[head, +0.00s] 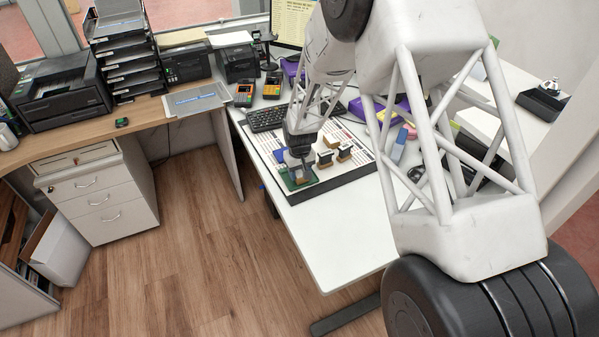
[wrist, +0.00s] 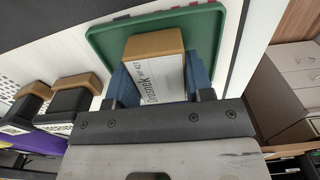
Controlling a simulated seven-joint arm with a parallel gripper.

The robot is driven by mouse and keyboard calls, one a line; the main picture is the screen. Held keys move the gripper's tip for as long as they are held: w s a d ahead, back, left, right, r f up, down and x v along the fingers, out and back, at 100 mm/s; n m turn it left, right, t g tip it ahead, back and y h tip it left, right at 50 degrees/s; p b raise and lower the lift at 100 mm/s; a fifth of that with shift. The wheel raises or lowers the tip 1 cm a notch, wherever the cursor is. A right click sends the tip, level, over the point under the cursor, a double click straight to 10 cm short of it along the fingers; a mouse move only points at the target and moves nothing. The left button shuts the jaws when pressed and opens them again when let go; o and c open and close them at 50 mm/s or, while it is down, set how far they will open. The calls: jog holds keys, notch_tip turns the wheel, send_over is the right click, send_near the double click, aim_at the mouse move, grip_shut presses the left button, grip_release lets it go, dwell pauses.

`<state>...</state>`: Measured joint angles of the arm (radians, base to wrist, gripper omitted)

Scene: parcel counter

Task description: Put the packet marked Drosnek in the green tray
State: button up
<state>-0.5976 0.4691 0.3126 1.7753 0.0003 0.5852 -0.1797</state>
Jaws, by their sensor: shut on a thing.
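The packet marked Drosnek (wrist: 156,70) has a tan end and a white label with dark print. In the wrist view it sits between the two blue-faced fingers of my gripper (wrist: 162,78), which is shut on it. The green tray (wrist: 215,18) lies behind the packet in that view, and the packet overlaps it in the picture. In the head view my gripper (head: 300,167) points down over the green tray (head: 309,180). The packet is mostly hidden there, and I cannot tell whether it touches the tray floor.
Black packets with tan tops (head: 325,158) stand just right of my gripper; two show in the wrist view (wrist: 75,92). A blue item (head: 281,154) lies beside the green tray. A keyboard (head: 266,118) is behind. The white desk front (head: 330,230) is clear.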

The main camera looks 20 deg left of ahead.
aim_at(300, 171)
jog(key=shift+f, duration=0.1)
dwell(0.3)
jog(key=o, duration=1)
jog(key=shift+c, duration=0.2)
notch_tip(300, 171, up, 12)
dwell(1.0)
